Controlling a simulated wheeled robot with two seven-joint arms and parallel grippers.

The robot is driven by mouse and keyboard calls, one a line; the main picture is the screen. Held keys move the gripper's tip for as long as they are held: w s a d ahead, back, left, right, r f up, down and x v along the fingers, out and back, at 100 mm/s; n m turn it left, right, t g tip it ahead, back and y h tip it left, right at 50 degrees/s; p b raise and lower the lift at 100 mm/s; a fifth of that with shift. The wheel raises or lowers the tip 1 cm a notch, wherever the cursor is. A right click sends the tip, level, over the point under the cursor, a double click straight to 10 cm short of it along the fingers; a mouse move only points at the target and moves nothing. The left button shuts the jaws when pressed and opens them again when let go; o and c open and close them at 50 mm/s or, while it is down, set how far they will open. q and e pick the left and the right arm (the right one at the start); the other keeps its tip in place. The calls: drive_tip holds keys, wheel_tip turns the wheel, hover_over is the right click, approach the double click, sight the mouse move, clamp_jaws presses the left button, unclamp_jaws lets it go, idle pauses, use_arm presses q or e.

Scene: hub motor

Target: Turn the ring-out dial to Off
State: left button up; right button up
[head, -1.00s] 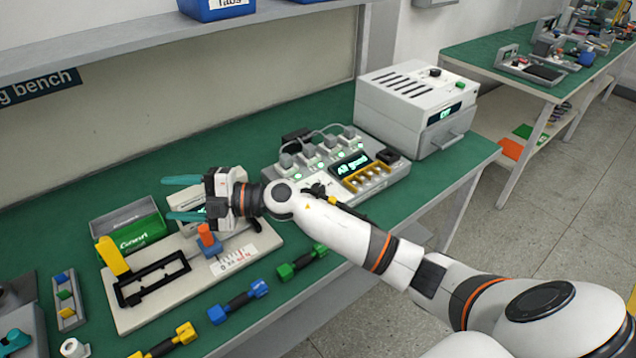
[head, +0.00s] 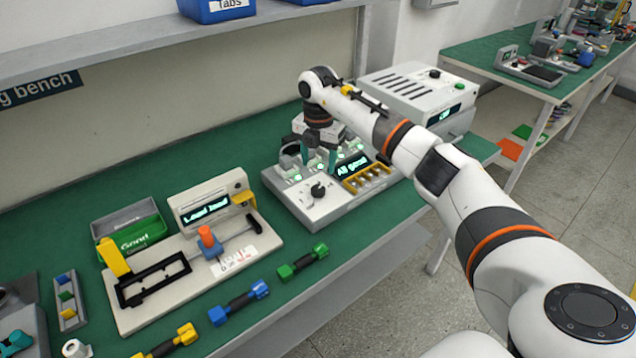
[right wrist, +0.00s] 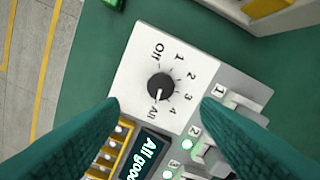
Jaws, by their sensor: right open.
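The ring-out dial is a black round knob (head: 318,190) on the light front-left panel of a grey test box (head: 330,212). In the right wrist view the knob (right wrist: 160,88) is ringed by the marks Off, 1, 2, 3, 4 and All. Its pointer appears to face All. The box's display (head: 352,165) reads "All good". My right gripper (head: 319,160) is above the box, behind the dial in the head view. Its teal fingers (right wrist: 160,108) are spread apart with nothing between them; the dial shows beyond, untouched. My left gripper is not in view.
Several lit sockets with plugs (right wrist: 205,150) stand beside the dial, and yellow-framed terminals (head: 367,178) are near the display. A white machine (head: 405,85) stands behind right. A fixture with a "Load hand" display (head: 205,210) is to the left. Green, blue and yellow handles lie in front.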

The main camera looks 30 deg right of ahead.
sight(318, 189)
wheel_tip(318, 189, down, 8)
drive_tip(key=shift+f+p, duration=0.15)
drive_tip(key=shift+p, duration=0.35)
drive_tip(key=c, duration=1)
